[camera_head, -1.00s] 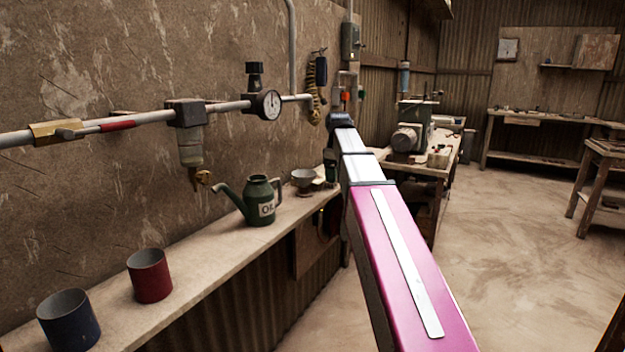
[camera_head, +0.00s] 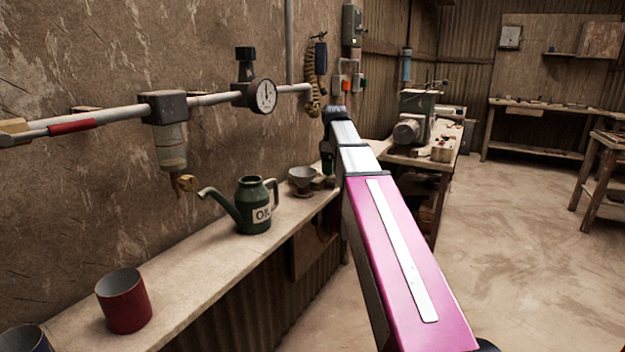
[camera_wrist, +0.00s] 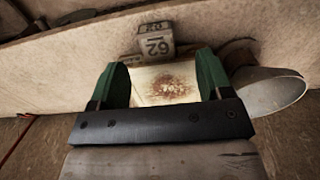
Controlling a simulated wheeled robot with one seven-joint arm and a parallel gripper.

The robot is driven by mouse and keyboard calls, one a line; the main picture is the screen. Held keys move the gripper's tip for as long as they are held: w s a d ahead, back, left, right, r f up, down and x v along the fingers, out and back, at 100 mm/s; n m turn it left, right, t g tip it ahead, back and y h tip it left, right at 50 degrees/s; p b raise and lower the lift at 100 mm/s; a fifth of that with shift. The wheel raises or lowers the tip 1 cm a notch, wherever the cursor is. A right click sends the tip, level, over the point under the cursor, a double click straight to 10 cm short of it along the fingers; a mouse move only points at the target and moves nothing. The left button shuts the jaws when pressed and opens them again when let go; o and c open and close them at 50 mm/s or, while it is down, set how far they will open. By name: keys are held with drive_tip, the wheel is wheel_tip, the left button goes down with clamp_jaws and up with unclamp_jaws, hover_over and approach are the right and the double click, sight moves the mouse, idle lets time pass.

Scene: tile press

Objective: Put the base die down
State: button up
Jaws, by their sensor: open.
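In the wrist view, my gripper (camera_wrist: 162,72) has its two green fingers apart. Between them shows a pale, flat, squarish piece (camera_wrist: 166,86) with a rusty brown patch, perhaps the base die. I cannot tell whether the fingers touch it. Just beyond it is a small metal block (camera_wrist: 156,42) stamped 62. In the head view, my pink and silver arm reaches to the far end of the wall shelf (camera_head: 215,262), and hides most of what lies at the gripper.
A grey bowl (camera_head: 303,176) stands close to the gripper's end; a rounded vessel also shows in the wrist view (camera_wrist: 272,92). A green oil can (camera_head: 252,208) and a red tin (camera_head: 123,302) stand on the shelf. A pipe with a gauge (camera_head: 264,96) runs above.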

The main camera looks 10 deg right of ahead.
sight(333, 179)
drive_tip(key=shift+w+d+f, duration=0.1)
drive_tip(key=shift+w+f, duration=0.05)
drive_tip(key=shift+f, duration=2.55)
clamp_jaws()
